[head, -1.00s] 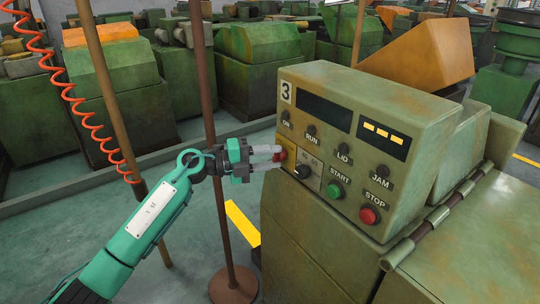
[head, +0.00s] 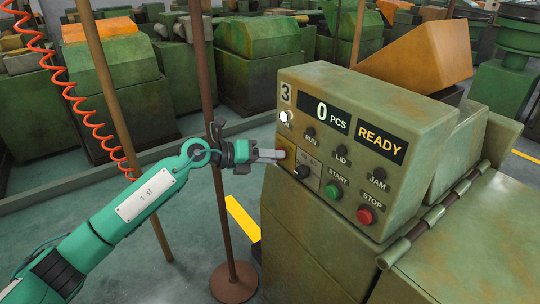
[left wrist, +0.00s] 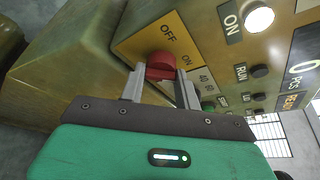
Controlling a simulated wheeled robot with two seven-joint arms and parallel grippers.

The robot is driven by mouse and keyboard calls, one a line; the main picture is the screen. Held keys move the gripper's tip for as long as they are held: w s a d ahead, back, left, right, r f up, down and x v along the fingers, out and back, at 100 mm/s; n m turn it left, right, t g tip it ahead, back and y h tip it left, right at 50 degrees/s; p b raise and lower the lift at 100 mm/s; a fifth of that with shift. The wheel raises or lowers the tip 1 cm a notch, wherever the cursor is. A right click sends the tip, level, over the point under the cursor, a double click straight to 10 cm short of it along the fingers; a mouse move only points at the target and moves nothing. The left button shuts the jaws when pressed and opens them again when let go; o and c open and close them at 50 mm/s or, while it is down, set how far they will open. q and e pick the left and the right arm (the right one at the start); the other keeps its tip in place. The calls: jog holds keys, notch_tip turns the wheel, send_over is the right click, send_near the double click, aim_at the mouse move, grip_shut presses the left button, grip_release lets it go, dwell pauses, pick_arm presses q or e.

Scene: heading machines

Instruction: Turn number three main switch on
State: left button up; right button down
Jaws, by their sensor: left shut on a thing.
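The number three machine's control panel (head: 345,170) faces me, with a "3" plate (head: 286,94) at its upper left. Its main switch is a red knob (left wrist: 160,66) on a yellow plate (left wrist: 150,40) marked OFF and ON; in the head view the yellow plate (head: 290,145) shows, with the knob largely hidden by the fingers. My left gripper (head: 275,156) is shut on the knob, one finger on each side; its fingers also show in the left wrist view (left wrist: 160,85). The ON lamp (head: 285,116) glows white. The displays read "0 PCS" and "READY". My right gripper is not in view.
A small selector knob (head: 303,172), a green START button (head: 333,191) and a red STOP button (head: 366,215) sit right of the switch. A brown post (head: 212,150) on a round base stands close behind my left forearm. Other green machines fill the back.

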pick_arm(q)
jog(key=shift+f, duration=0.2)
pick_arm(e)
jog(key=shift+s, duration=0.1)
pick_arm(q)
jog(key=o, duration=1)
jog(key=shift+r, duration=0.1)
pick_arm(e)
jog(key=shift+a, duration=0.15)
pick_arm(q)
jog(key=shift+b+v, duration=1.3)
jog(key=shift+v, duration=5.6)
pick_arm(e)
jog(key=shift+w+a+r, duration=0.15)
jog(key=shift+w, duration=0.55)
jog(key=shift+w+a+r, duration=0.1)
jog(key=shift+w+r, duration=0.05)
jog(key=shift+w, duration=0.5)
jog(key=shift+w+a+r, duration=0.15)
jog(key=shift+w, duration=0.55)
pick_arm(q)
jog(key=shift+s+r, duration=0.1)
jog(key=shift+s, duration=0.05)
